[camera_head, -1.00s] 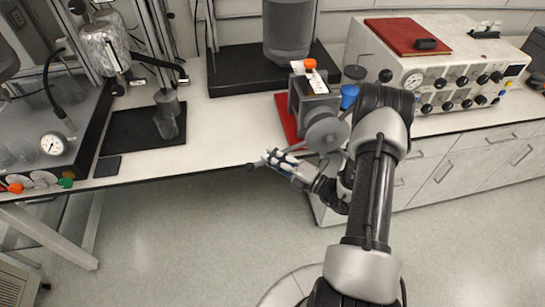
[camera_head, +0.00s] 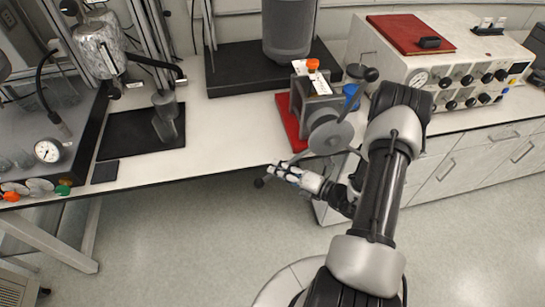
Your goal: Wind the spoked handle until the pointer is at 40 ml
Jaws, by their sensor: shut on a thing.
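A grey hand-wound device (camera_head: 318,98) stands on a red base, with an orange knob (camera_head: 313,65) and a white scale plate (camera_head: 318,84) on top. The pointer and the scale marks are too small to read. The spoked handle has a round grey hub (camera_head: 331,137) at the front. One black-knobbed spoke end (camera_head: 371,74) sticks out at upper right. Another spoke end (camera_head: 260,183) sticks out at lower left, past the bench edge. My gripper (camera_head: 282,172) is shut on this lower-left spoke, near its knob. My arm hides the handle's right side.
A white control box (camera_head: 440,75) with dials stands right of the device. A blue part (camera_head: 351,95) sits close beside the device. A black-based vessel (camera_head: 289,30) stands behind. The bench (camera_head: 225,125) to the left is clear up to a black mat (camera_head: 120,135).

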